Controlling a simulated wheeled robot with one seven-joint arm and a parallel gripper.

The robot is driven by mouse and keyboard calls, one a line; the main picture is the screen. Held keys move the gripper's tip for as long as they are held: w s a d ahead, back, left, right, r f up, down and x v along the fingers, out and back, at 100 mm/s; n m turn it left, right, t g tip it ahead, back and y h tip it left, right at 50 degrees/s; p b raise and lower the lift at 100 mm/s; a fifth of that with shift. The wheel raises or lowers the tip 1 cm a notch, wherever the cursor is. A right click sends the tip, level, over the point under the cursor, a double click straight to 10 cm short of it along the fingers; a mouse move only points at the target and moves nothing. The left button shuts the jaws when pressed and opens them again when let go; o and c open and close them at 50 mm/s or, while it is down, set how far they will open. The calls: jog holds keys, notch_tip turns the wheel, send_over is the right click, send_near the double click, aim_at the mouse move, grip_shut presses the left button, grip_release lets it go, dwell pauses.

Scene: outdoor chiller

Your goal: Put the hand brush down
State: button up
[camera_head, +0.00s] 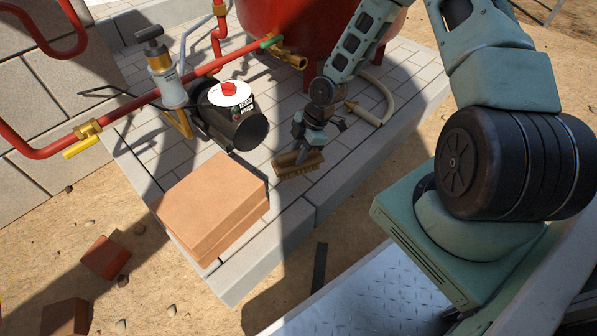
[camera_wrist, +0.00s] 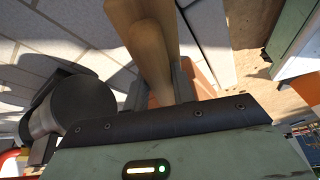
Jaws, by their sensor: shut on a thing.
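The hand brush (camera_head: 298,164) has a wooden body and is at the paved slab (camera_head: 330,190), to the right of the brown block stack. My gripper (camera_head: 312,146) is above it, shut on the brush. In the wrist view, the brush's wooden handle (camera_wrist: 150,70) runs up from between the fingers of my gripper (camera_wrist: 160,88). I cannot tell whether the brush touches the paving. Its far end is cut off by the wrist view's top edge.
A stack of brown slabs (camera_head: 212,205) stands left of the brush. A black pump (camera_head: 232,118) with a red knob and red pipes (camera_head: 150,97) is behind it. A red tank (camera_head: 310,25) and a pale hose (camera_head: 378,105) are at the back. Bare paving lies right of the brush.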

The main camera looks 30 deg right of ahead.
notch_tip(320, 180, down, 6)
jog(key=b, duration=0.2)
jog(key=shift+b, duration=0.35)
jog(key=shift+f, duration=0.15)
jog(key=o, duration=0.9)
